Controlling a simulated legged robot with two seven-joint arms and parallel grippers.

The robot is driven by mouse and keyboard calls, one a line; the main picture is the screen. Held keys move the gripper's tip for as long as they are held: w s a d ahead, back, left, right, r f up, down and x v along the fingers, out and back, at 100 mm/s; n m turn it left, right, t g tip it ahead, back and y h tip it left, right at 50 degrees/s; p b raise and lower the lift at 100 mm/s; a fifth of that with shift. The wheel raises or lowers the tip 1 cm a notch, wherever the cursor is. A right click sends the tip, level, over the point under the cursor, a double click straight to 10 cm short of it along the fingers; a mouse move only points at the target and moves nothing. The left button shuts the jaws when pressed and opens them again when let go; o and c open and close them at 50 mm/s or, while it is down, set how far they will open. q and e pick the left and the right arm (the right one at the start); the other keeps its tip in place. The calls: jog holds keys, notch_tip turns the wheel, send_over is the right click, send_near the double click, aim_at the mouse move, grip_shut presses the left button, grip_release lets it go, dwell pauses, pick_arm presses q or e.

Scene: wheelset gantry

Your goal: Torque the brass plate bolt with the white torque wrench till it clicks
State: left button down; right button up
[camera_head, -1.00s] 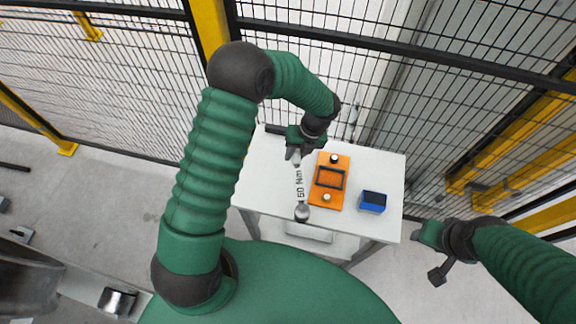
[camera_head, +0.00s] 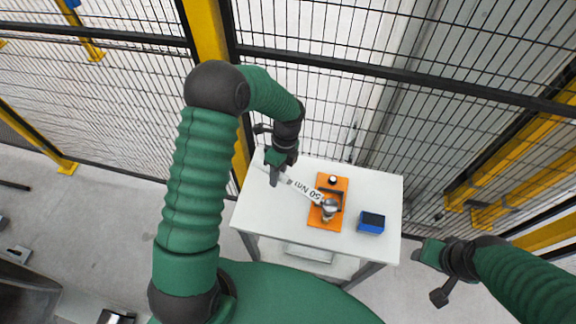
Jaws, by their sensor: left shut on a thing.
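My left gripper (camera_head: 277,178) is shut on the handle end of the white torque wrench (camera_head: 302,190), which is marked "50 Nm". The wrench slants down to the right, and its round grey head (camera_head: 329,206) lies over the lower part of the orange plate (camera_head: 322,239). The head covers the spot where the brass bolt was seen, so the bolt is hidden; I cannot tell whether the head is seated on it. A dark-topped white knob (camera_head: 333,180) stands at the plate's upper end. My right gripper (camera_head: 428,275) hangs off the table's right side; its jaws are unclear.
The white table (camera_head: 270,222) carries the plate and a blue box (camera_head: 371,222) to its right. A black mesh fence (camera_head: 330,100) with yellow posts (camera_head: 207,30) stands behind. The table's left front and right edge are clear.

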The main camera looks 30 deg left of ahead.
pick_arm(q)
jog(key=s+n, duration=0.1)
jog(key=s, duration=0.1)
jog(key=s+f+n+b, duration=0.1)
jog(key=s, duration=0.1)
jog(key=s+f+n+h+b, duration=0.1)
jog(key=s+n, duration=0.1)
jog(key=s, duration=0.1)
jog(key=shift+d, duration=0.2)
jog(key=shift+w+f+b, duration=0.1)
jog(key=shift+f+b, duration=0.25)
jog(key=shift+f, duration=0.05)
jog(key=shift+w+f, duration=0.15)
jog(key=shift+f, duration=0.1)
jog(key=shift+r, duration=0.1)
